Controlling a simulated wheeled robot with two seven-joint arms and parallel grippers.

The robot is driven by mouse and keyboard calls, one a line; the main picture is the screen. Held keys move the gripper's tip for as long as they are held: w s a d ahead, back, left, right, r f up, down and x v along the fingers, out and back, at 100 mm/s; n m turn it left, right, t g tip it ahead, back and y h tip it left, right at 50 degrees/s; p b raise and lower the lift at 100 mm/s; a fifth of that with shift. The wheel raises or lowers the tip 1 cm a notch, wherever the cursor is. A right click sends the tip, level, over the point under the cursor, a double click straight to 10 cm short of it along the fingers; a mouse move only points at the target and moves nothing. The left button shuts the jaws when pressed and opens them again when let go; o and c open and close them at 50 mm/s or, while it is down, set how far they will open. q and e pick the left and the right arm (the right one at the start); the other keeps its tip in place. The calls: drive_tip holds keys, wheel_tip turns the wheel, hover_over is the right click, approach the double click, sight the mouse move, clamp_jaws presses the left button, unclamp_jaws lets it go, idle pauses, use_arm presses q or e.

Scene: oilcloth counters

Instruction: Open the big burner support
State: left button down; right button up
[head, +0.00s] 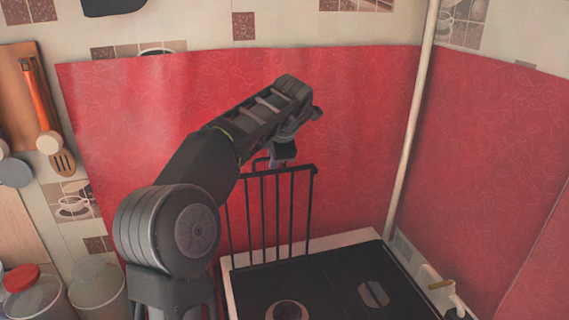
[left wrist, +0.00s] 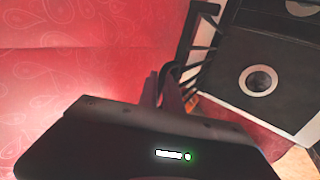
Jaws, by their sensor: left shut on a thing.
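The big burner support (head: 285,211) is a black barred grate standing raised, close to upright, at the back left of the dark stove top (head: 327,277). It also shows at the upper middle of the left wrist view (left wrist: 196,48). My left gripper (head: 284,155) is at the top edge of the grate and is shut on it; its fingers also show in the left wrist view (left wrist: 165,88). The exact contact is partly hidden by the gripper. My right gripper is in neither view.
A red oilcloth (head: 352,130) covers the wall behind the stove. A pale vertical pipe (head: 409,140) stands at the back right corner. Glass jars (head: 98,288) stand at lower left, below hanging utensils.

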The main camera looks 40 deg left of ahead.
use_arm(q)
drive_tip(key=shift+w+a+f, duration=0.2)
drive_tip(key=shift+w+a, duration=0.25)
drive_tip(key=shift+a, duration=0.2)
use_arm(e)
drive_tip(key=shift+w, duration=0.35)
use_arm(q)
drive_tip(key=c, duration=1.8)
unclamp_jaws()
drive_tip(key=shift+h, duration=0.3)
drive_tip(key=v, duration=0.8)
drive_tip(key=shift+w, duration=0.1)
